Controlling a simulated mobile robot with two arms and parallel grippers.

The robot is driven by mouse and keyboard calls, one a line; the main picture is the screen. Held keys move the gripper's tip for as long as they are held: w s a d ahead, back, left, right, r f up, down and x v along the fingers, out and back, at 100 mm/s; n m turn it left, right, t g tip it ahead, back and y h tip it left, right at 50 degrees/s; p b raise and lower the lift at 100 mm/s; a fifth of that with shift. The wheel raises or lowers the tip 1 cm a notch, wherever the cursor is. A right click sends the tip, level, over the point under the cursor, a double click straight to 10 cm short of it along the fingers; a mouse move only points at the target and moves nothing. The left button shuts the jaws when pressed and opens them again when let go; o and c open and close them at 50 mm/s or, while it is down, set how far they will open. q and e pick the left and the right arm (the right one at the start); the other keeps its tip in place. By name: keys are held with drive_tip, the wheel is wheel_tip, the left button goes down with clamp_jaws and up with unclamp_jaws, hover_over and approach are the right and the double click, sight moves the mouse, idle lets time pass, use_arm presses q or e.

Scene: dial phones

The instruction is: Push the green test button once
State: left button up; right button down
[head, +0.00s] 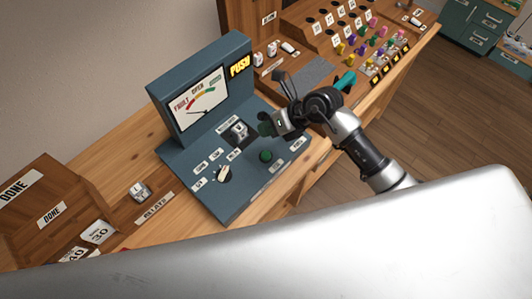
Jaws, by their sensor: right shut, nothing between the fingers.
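My right gripper (266,129) is shut and empty. It shows just above the button in the picture, near the metal switch (239,130); the button is uncovered. I cannot tell its exact height over the console. My left gripper is not in view.
A black-and-white selector knob (223,174) sits left of the button. A wooden panel with colored plugs (365,45) stands at the back right. Wooden boxes marked "DONE" (45,200) stand at the left. A large pale surface fills the lower front.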

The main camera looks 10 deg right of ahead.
drive_tip(key=shift+f, duration=0.15)
drive_tip(key=b, duration=0.6)
hover_over(267, 153)
wheel_tip(267, 153, down, 7)
drive_tip(key=shift+f, duration=0.1)
drive_tip(key=shift+f+b, duration=0.65)
drive_tip(key=shift+f, duration=0.05)
idle(1.1)
drive_tip(key=shift+f, duration=0.35)
drive_tip(key=shift+f+b, duration=0.55)
idle(0.6)
drive_tip(key=shift+s+r, duration=0.1)
drive_tip(key=shift+r, duration=0.05)
drive_tip(key=shift+r+p, duration=0.85)
